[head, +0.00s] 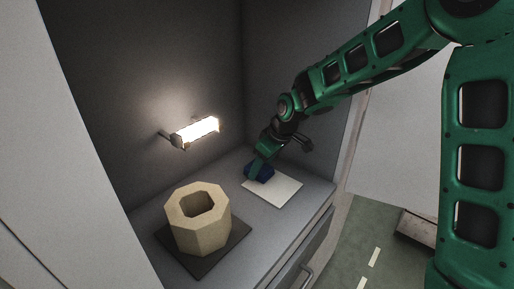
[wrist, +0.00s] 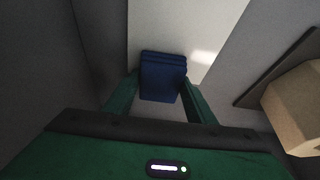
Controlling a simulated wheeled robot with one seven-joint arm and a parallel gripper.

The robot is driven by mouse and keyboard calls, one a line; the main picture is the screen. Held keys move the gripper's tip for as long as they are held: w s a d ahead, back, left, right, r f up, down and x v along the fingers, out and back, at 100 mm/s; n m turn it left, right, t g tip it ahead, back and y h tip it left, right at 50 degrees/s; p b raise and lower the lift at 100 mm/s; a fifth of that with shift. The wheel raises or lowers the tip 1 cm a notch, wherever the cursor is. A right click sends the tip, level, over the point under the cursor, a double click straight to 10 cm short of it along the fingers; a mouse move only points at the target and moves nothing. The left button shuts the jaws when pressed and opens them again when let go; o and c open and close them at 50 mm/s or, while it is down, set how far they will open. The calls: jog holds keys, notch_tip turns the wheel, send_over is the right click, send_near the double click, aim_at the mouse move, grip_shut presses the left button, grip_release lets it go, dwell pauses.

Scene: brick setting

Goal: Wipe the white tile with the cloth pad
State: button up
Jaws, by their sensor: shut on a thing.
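The white tile (head: 284,191) lies flat on the grey shelf inside the alcove. It also shows in the wrist view (wrist: 190,22), running up from the pad to the top edge. The dark blue cloth pad (head: 264,174) is at the tile's far left end in the head view. My gripper (head: 257,168) is shut on the pad, and in the wrist view a green finger sits on each side of the blue pad (wrist: 162,78). The pad's underside is hidden, so I cannot tell for certain whether it touches the tile.
A beige octagonal block with a hole (head: 199,226) stands on a dark square mat (head: 232,249) at the front left. A lit wall lamp (head: 196,132) juts from the back wall. Alcove walls close in behind the tile. Bare shelf lies between mat and tile.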

notch_tip(320, 180, up, 3)
jog(key=shift+s+r, duration=0.1)
jog(key=shift+d+r, duration=0.1)
jog(key=shift+r, duration=0.2)
jog(key=shift+d+r, duration=0.1)
jog(key=shift+r, duration=2.05)
